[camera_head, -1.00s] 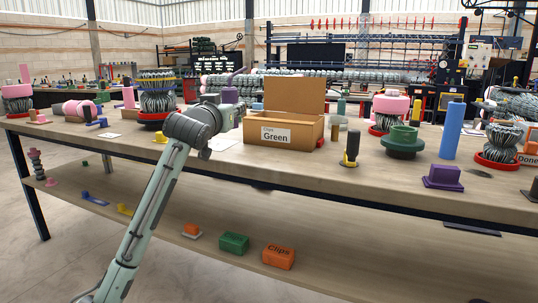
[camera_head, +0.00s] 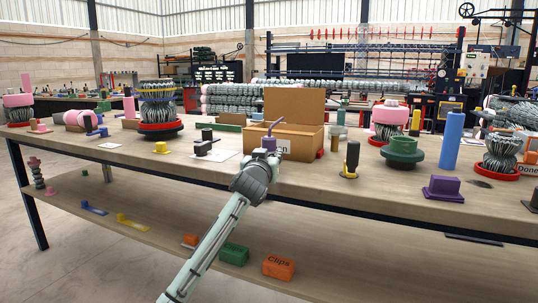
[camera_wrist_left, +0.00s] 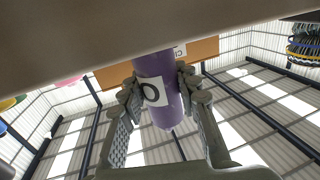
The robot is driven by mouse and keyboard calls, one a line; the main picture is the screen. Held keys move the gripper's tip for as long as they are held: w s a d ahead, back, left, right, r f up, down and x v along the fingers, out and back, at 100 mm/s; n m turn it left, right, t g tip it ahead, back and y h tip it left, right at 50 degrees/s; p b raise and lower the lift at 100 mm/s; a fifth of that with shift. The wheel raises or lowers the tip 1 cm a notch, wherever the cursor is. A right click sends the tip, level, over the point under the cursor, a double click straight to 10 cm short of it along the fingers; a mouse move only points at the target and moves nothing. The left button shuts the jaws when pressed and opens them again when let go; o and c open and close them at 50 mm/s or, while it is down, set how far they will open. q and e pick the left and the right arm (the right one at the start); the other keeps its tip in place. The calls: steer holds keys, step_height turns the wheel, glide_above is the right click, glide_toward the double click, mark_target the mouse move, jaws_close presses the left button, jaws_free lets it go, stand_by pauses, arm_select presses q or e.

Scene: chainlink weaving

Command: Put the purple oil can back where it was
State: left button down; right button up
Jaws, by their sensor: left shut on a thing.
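The purple oil can (camera_head: 269,143), with its thin bent spout, is upright in front of the open cardboard box on the table, covering part of the box's label. My left gripper (camera_head: 264,154) is shut on it. In the left wrist view the purple can (camera_wrist_left: 157,85) sits between the two fingers of my left gripper (camera_wrist_left: 157,92), and part of a white label with a dark letter shows. Whether the can's base touches the tabletop cannot be told. My right gripper is not in view.
The cardboard box (camera_head: 306,140) stands behind the can. A black object (camera_head: 203,144) lies on white paper to the left. A black-and-yellow upright piece (camera_head: 350,160), a green flanged part (camera_head: 403,152) and a purple block (camera_head: 443,188) stand to the right. The tabletop (camera_head: 305,178) is bare near its front edge.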

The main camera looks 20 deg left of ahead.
arm_select(q)
steer(key=shift+r, duration=0.1)
steer(key=c, duration=1.4)
jaws_free()
steer(key=shift+o, duration=1.4)
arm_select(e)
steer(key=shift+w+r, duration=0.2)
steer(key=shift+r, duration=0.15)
arm_select(q)
steer(key=shift+s, duration=0.25)
steer(key=v, duration=0.4)
steer(key=shift+s+d, duration=0.15)
steer(key=shift+s, duration=0.25)
steer(key=v, duration=0.6)
steer(key=shift+s+b, duration=0.35)
steer(key=shift+b, duration=0.05)
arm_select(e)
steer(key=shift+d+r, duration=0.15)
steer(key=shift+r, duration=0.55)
